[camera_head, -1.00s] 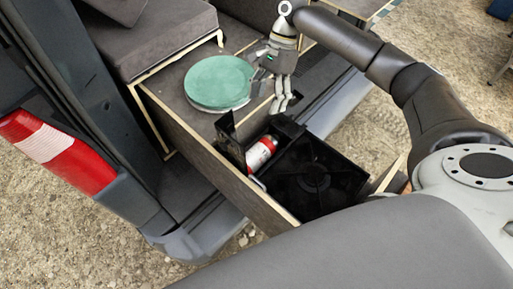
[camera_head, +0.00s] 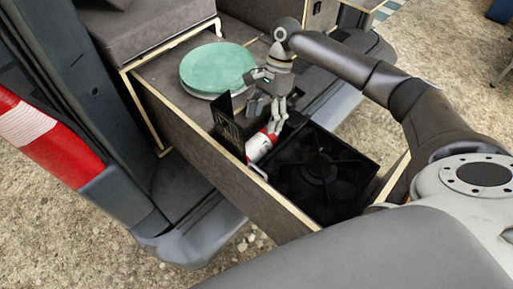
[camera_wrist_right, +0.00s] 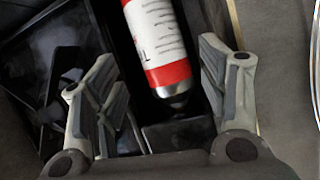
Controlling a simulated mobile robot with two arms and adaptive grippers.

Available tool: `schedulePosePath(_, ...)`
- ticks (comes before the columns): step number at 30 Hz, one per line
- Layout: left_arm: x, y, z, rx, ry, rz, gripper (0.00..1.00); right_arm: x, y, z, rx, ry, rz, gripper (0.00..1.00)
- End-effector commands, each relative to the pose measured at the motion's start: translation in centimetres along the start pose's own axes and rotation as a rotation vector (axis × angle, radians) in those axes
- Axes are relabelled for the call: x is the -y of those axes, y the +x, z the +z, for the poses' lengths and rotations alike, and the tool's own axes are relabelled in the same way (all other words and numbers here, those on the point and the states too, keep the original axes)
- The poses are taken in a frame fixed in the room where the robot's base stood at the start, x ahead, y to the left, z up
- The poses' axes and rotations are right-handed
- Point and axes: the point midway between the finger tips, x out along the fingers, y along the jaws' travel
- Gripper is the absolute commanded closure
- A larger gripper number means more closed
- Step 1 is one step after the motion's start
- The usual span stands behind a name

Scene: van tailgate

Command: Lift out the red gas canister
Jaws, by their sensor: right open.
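The red gas canister (camera_head: 258,147) has a white label band and lies in a black compartment beside the stove in the head view. In the right wrist view the canister (camera_wrist_right: 160,40) runs from the top edge down to a metal tip, between the two fingers. My right gripper (camera_head: 271,123) is above the canister's far end in the head view. Its fingers (camera_wrist_right: 165,95) are spread apart on either side of the canister in the wrist view, with gaps to it. Part of the canister is hidden by the fingers in the head view. My left gripper is not in view.
A black stove (camera_head: 320,172) fills the box to the right of the canister. A raised black flap (camera_head: 228,128) stands at its left. Green plates (camera_head: 217,68) are stacked on the board behind. The wooden drawer side (camera_head: 215,160) borders the front left.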

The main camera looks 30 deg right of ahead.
Motion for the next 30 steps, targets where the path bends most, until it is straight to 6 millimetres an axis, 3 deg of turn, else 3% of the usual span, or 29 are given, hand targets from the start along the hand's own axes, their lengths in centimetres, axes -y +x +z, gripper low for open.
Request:
schedulePosePath(8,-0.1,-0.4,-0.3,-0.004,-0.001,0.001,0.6,0.0,2.6,0.1,0.0,0.0,0.001,0.33)
schedulePosePath(18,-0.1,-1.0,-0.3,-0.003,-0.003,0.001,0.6,0.0,7.2,0.1,0.0,0.0,0.001,0.33)
schedulePosePath(26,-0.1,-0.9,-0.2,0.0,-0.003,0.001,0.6,0.0,7.6,0.0,-0.001,-0.001,-0.001,0.33)
schedulePosePath(30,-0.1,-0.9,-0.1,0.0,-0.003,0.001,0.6,0.0,7.6,0.0,0.0,-0.001,-0.001,0.48)
